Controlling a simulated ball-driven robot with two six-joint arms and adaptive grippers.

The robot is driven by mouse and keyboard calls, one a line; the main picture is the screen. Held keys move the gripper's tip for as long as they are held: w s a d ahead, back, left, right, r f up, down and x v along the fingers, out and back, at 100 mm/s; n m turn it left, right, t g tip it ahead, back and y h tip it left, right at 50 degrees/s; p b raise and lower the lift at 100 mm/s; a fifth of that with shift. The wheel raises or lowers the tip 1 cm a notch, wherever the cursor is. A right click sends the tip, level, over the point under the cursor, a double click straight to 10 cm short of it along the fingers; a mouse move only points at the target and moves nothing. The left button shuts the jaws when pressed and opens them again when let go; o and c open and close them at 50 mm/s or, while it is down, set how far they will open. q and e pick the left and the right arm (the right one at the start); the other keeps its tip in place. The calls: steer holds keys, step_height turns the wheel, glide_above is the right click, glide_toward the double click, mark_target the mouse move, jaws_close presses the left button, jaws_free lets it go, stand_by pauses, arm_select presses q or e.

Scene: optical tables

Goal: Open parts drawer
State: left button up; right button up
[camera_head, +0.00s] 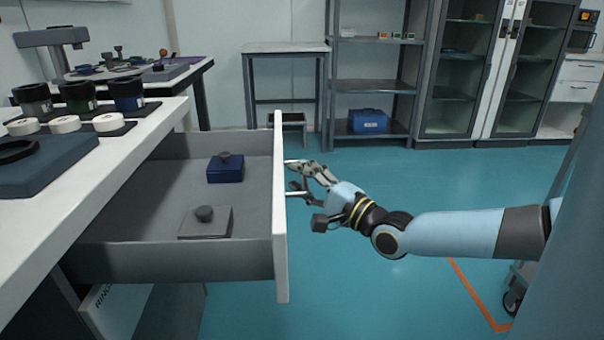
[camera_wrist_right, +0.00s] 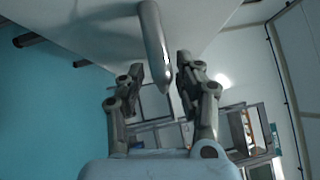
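The parts drawer (camera_head: 277,240) stands pulled far out from under the white-topped bench on the left. Its white front faces my right arm. Its grey inside holds a dark blue box (camera_head: 225,170) with a knob and a flat grey block (camera_head: 205,222) with a dark knob. My right gripper (camera_head: 301,177) is at the drawer's handle (camera_head: 291,194), just outside the front. In the right wrist view, the metal handle (camera_wrist_right: 155,45) lies between the two fingers (camera_wrist_right: 160,78), with gaps on both sides, so the gripper looks open. My left gripper is not in view.
The bench top (camera_head: 50,215) carries dark jars (camera_head: 78,97), white rings (camera_head: 65,124) and a dark blue-grey block (camera_head: 45,165). Shelves with a blue case (camera_head: 367,121) and glass cabinets (camera_head: 465,75) stand at the back. The teal floor (camera_head: 400,185) beyond the drawer is clear.

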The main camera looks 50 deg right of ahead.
steer(key=s+a+f, duration=0.1)
steer(key=s, duration=1.1)
steer(key=shift+f, duration=0.3)
steer(key=shift+w, duration=0.1)
